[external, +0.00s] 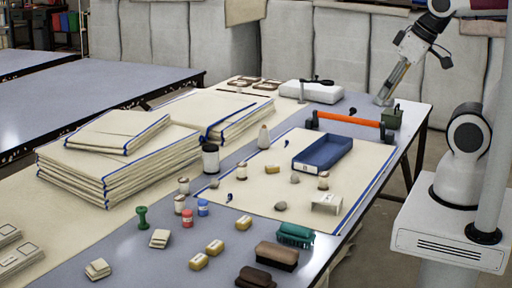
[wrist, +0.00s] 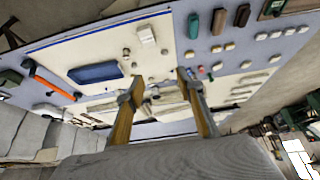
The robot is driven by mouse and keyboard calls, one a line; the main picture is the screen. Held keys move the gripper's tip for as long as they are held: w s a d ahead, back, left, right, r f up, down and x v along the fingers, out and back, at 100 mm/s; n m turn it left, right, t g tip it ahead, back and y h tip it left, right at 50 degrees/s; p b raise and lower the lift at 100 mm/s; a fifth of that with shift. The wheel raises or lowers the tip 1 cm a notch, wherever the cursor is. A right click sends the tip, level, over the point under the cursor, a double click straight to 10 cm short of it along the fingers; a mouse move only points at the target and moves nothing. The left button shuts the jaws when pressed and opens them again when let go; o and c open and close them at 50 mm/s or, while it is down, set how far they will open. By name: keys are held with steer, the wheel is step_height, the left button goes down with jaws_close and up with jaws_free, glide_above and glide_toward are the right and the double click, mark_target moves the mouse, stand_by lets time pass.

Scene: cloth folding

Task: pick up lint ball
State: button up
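Several small grey lint balls lie on the cream cloth (external: 325,150) with blue edging. A small grey ball (wrist: 165,52) shows beyond the fingers, too small to identify surely.
A blue tray (external: 322,152) and an orange-handled bar (external: 348,121) lie on my gripper's side. Folded cloth stacks (external: 115,160) stand at the left. Jars, spools, brushes and small blocks crowd the front.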

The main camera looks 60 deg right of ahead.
steer(key=shift+o, duration=0.3)
stand_by(0.5)
steer(key=n+g, duration=0.6)
steer(key=n, duration=0.8)
glide_toward(280, 205)
steer(key=shift+s+d+f, duration=0.25)
steer(key=shift+s+d, duration=0.05)
steer(key=shift+d, duration=0.15)
steer(key=shift+s+d+f, duration=0.25)
steer(key=shift+d, duration=0.2)
steer(key=shift+w+r, duration=0.1)
steer(key=shift+w, duration=0.25)
steer(key=shift+w+n, duration=0.15)
steer(key=shift+n, duration=0.75)
steer(key=shift+f, duration=1.3)
